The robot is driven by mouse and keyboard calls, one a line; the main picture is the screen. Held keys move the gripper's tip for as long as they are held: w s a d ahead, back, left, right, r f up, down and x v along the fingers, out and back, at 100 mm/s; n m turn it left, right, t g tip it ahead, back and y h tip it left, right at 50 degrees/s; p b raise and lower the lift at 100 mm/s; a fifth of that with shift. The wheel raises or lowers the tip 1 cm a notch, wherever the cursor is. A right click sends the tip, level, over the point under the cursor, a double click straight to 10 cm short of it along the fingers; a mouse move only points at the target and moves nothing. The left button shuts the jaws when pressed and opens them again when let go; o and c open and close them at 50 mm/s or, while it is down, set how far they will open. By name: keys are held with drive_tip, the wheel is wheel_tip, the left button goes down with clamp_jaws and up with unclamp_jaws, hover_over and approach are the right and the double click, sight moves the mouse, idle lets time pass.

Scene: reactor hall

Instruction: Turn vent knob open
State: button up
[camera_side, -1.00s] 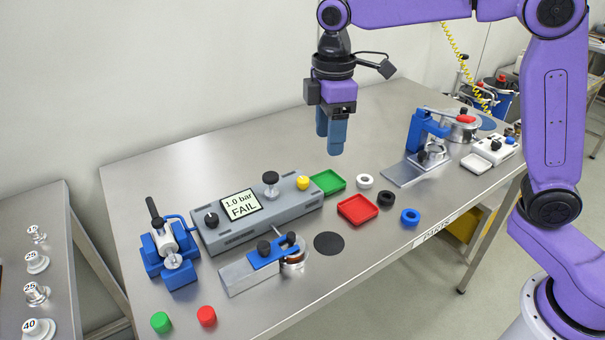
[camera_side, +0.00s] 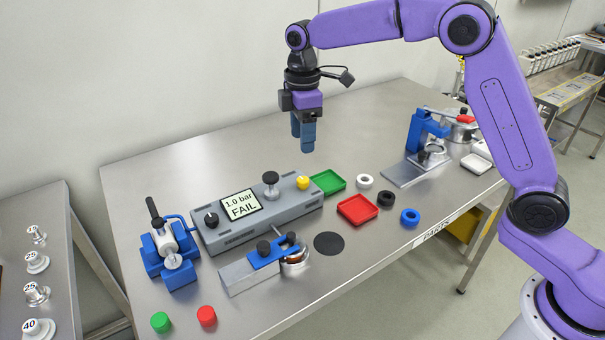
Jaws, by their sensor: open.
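A grey test box (camera_side: 258,222) stands on the steel table, its screen (camera_side: 240,205) reading "1.0 bar FAIL". It bears a black knob (camera_side: 211,217) at its left end, a taller black knob on a metal stem (camera_side: 270,180) near the middle, and a yellow knob (camera_side: 303,182) at its right end. No label shows which is the vent knob. My gripper (camera_side: 302,143) has blue fingers pointing down. It is open and empty, in the air above the box's right part, touching nothing. The finger gap is hard to see from this side.
A blue clamp device (camera_side: 168,250) stands left of the box, and a blue-and-steel toggle fixture (camera_side: 262,262) in front. Green (camera_side: 328,180) and red (camera_side: 358,210) trays, small rings (camera_side: 387,198) and a blue press (camera_side: 426,135) lie to the right. The table's back is clear.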

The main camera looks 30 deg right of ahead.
sight(302, 179)
wheel_tip(302, 179, down, 11)
drive_tip(key=shift+f, duration=0.1)
idle(0.3)
clamp_jaws()
